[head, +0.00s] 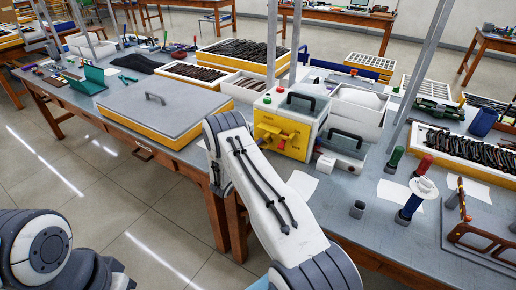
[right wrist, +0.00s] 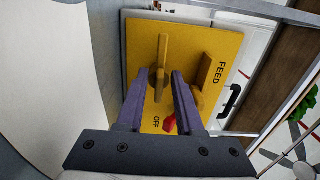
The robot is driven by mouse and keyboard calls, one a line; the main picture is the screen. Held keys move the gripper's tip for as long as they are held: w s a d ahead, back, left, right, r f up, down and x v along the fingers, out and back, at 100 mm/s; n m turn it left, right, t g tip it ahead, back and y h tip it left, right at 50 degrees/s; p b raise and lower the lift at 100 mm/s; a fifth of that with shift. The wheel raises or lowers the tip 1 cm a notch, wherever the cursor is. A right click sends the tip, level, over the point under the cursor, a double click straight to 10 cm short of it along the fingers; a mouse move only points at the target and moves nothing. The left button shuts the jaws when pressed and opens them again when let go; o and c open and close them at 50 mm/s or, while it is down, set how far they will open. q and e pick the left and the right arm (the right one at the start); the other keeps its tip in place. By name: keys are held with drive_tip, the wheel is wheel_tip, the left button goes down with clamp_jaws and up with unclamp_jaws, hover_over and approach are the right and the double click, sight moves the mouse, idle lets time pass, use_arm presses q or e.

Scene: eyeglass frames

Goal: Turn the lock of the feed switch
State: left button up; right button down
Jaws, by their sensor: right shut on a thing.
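The feed switch is a yellow panel (head: 270,134) on the front of a cream box (head: 300,105) in the head view, partly hidden by my right arm. In the right wrist view the panel (right wrist: 200,45) carries the words FEED and OFF, a raised yellow handle (right wrist: 162,48), a second yellow lever (right wrist: 211,76) and a small red part (right wrist: 170,122). My right gripper (right wrist: 160,75) has its purple fingers on both sides of the raised handle and is shut on it. In the head view my arm hides the right gripper. My left gripper is out of view.
A grey-lidded yellow box (head: 155,105) stands left of the switch box on the bench. Holders with red, green and blue handles (head: 412,205) stand to the right. A metal post (head: 418,75) rises right of the switch box. The floor in front is clear.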

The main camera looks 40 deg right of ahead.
drive_tip(key=c, duration=0.9)
unclamp_jaws()
drive_tip(key=shift+a, duration=0.1)
drive_tip(key=b+v, duration=0.1)
drive_tip(key=v, duration=0.9)
drive_tip(key=shift+s+a+f, duration=0.1)
drive_tip(key=shift+s+a, duration=0.05)
